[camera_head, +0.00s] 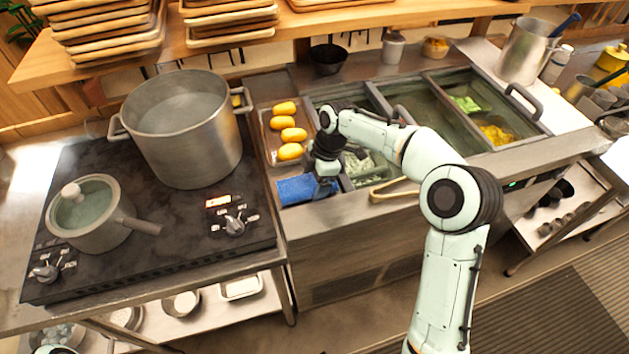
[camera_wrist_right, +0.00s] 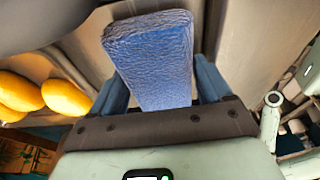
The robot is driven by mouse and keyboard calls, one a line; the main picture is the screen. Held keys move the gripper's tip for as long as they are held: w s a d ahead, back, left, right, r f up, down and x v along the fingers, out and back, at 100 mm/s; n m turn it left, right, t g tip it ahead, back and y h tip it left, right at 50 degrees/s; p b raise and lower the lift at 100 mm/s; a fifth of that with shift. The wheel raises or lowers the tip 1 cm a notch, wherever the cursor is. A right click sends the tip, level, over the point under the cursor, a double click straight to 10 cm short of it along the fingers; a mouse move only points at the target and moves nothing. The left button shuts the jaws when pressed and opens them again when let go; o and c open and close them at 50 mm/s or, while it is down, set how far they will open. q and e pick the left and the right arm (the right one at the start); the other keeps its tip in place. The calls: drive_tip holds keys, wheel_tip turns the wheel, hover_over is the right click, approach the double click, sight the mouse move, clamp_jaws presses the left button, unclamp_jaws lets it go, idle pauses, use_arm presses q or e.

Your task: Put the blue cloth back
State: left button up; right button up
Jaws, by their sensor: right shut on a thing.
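The blue cloth (camera_head: 296,190) is a folded, textured block at the front left corner of the counter, just in front of the tray of yellow items. My right gripper (camera_head: 325,184) is at the cloth's right end and is shut on it. In the right wrist view the cloth (camera_wrist_right: 152,55) stands out between the blue fingers of the right gripper (camera_wrist_right: 160,82). Whether the cloth rests fully on the counter or is slightly raised is hard to tell. My left gripper is not in view.
A tray (camera_head: 265,140) of several yellow oblong items lies behind the cloth. Tongs (camera_head: 400,187) lie right of the gripper, at the front of the sunken food bins (camera_head: 420,105). A stove with a large pot (camera_head: 190,150) and a lidded saucepan (camera_head: 88,225) stands left.

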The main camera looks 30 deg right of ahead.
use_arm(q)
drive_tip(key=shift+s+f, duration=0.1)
use_arm(e)
drive_tip(key=shift+f, duration=0.3)
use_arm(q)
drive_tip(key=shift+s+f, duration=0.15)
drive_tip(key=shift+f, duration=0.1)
use_arm(e)
drive_tip(key=shift+s+f, duration=0.2)
drive_tip(key=shift+f, duration=0.4)
drive_tip(key=o, duration=1)
drive_tip(key=shift+w, duration=0.1)
use_arm(q)
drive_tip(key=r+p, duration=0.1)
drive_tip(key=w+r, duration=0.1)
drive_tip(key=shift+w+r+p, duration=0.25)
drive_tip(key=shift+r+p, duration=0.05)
drive_tip(key=shift+p, duration=0.05)
use_arm(e)
drive_tip(key=v, duration=1.4)
drive_tip(key=shift+w+r, duration=0.25)
drive_tip(key=shift+r, duration=0.15)
